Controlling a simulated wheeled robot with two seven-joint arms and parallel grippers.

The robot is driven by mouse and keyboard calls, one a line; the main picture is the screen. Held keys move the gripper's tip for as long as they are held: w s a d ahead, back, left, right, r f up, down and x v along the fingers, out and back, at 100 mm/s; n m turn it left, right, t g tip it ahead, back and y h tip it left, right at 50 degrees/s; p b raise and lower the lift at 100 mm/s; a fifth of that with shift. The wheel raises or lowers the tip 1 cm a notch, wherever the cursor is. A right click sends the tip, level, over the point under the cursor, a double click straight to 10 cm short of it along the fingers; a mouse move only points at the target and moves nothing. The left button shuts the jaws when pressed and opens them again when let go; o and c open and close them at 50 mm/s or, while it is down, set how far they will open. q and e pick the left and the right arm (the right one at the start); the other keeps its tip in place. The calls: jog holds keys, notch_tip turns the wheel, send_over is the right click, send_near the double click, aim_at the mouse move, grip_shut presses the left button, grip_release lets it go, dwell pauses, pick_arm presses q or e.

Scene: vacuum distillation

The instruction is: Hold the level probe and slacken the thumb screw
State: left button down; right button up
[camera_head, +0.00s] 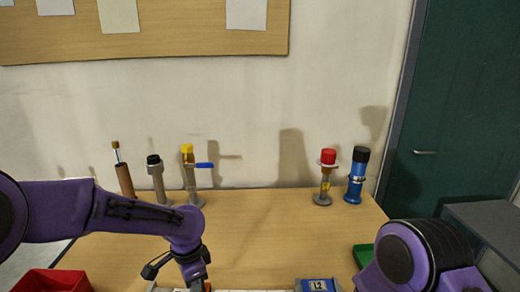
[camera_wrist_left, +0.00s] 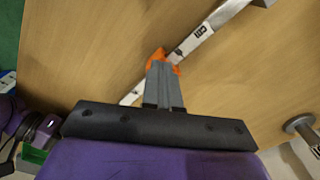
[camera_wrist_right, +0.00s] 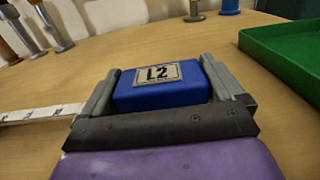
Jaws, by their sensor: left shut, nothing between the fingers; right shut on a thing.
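A blue block labelled L2 (camera_wrist_right: 160,95) sits between the fingers of my right gripper (camera_wrist_right: 160,78), which is shut on it. The block also shows at the bottom edge of the head view (camera_head: 318,285). A pale marked strip (camera_wrist_right: 38,115) runs off to the left of the block in the right wrist view; whether they join is hidden. In the left wrist view a marked strip (camera_wrist_left: 212,34) crosses the wood, with an orange piece (camera_wrist_left: 158,55), probably the thumb screw, on it. My left gripper (camera_wrist_left: 163,68) is shut and empty, its fingertips at the orange piece; contact is unclear.
A red bin (camera_head: 50,281) is at front left and a green tray (camera_head: 362,255) at right. Standing tools line the back: a brown tube (camera_head: 125,180), a black-capped post (camera_head: 157,180), a yellow-topped one (camera_head: 190,180), a red-topped one (camera_head: 325,185) and a blue cylinder (camera_head: 356,178). Mid-table is clear.

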dwell(0.3)
pick_arm(q)
notch_tip(320, 180, up, 6)
jog(key=shift+s+a, duration=0.2)
jog(key=shift+s, duration=0.15)
dwell(0.3)
jog(key=shift+w+a+f, duration=0.3)
jog(key=shift+w+f, duration=0.05)
jog(key=shift+f, duration=0.65)
jog(key=shift+w+a+f, duration=0.3)
jog(key=shift+w+f, duration=0.05)
jog(key=shift+f, duration=0.7)
jog(key=shift+w+a+f, duration=0.3)
jog(key=shift+w+f, duration=0.05)
jog(key=shift+f, duration=0.65)
jog(key=shift+d, duration=0.6)
jog(key=shift+s+d, duration=0.1)
jog(key=shift+s, duration=0.15)
